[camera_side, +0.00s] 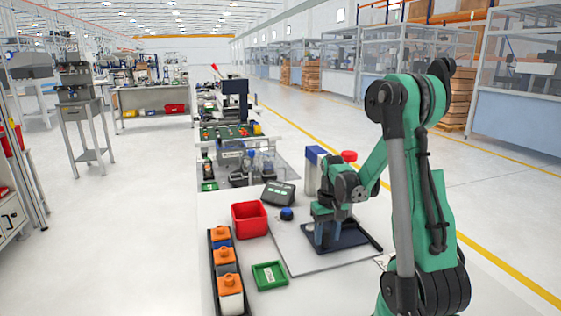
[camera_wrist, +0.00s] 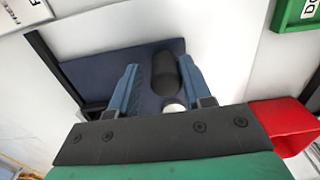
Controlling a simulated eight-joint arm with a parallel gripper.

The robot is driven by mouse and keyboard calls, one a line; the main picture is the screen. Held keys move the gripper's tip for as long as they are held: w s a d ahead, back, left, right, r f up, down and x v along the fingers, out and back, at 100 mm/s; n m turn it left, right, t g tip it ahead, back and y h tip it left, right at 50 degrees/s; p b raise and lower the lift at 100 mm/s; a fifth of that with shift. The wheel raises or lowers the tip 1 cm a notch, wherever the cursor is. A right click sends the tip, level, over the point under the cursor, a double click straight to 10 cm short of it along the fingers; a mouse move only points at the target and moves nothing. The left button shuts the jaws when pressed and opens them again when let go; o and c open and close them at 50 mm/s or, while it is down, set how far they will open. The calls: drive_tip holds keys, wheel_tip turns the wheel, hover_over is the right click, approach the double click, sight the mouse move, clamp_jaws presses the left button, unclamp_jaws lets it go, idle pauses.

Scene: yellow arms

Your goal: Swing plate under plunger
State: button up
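A dark blue plate (camera_side: 350,235) lies flat on a pale board on the table; it also shows in the wrist view (camera_wrist: 92,75). My gripper (camera_side: 330,240) points down over the plate. In the wrist view my gripper (camera_wrist: 159,64) is open, its two blue fingers well apart. A black rounded cylinder (camera_wrist: 165,74) lies between them, nearer the right finger; I cannot tell whether they touch. A small white round part (camera_wrist: 174,107) shows just below it. A blue and white upright (camera_side: 313,168) and a red knob (camera_side: 349,156) stand behind my gripper. I cannot make out the plunger for certain.
A red bin (camera_side: 249,219), a dark blue ball (camera_side: 287,214), a green labelled tray (camera_side: 269,276) and a black rack of orange-topped blocks (camera_side: 226,273) stand left of the plate. A dark box with a display (camera_side: 278,193) sits behind. The board's front left is clear.

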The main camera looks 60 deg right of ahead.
drive_tip(key=shift+o, duration=0.6)
drive_tip(key=shift+r, duration=3.75)
